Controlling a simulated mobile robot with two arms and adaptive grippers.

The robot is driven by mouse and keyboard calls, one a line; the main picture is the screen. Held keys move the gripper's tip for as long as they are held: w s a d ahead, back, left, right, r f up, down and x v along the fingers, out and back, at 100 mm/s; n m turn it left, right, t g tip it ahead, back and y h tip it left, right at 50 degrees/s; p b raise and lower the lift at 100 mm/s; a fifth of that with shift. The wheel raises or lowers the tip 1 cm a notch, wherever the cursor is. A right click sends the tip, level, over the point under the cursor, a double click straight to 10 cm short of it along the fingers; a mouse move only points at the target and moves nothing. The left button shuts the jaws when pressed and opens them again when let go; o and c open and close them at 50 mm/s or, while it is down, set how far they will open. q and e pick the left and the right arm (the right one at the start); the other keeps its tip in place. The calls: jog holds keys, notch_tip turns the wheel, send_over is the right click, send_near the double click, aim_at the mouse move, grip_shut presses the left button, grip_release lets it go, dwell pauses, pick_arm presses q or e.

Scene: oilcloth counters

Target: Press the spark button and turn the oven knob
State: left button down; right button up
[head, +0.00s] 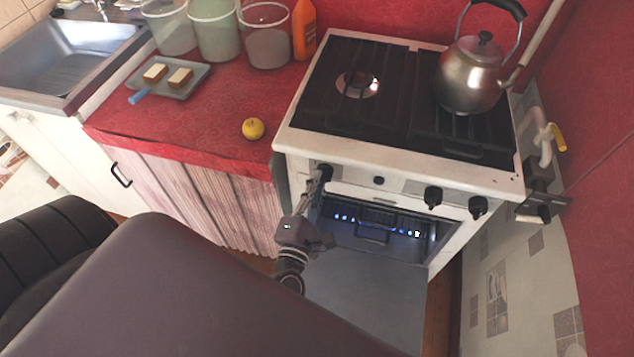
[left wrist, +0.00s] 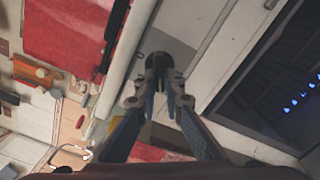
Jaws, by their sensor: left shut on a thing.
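My left gripper (head: 318,185) is at the left end of the stove's front panel, its fingers shut on a black knob (head: 325,169). In the left wrist view the knob (left wrist: 157,62) sits between the fingertips of the gripper (left wrist: 168,84). A small black button (head: 379,181), apparently the spark button, is on the panel to the right of the gripper, apart from it. The oven (head: 385,237) below is open, and a row of blue flames (head: 378,222) shows inside it. The knob's turn angle cannot be told. My right gripper is not in view.
Two more black knobs (head: 433,196) (head: 478,207) are on the panel's right. A kettle (head: 470,75) stands on the stove's right side. The oven door (head: 365,290) lies lowered in front.

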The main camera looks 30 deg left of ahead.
pick_arm(q)
jog(key=c, duration=2)
grip_release()
jog(key=shift+c, duration=0.2)
jog(key=v, duration=1.2)
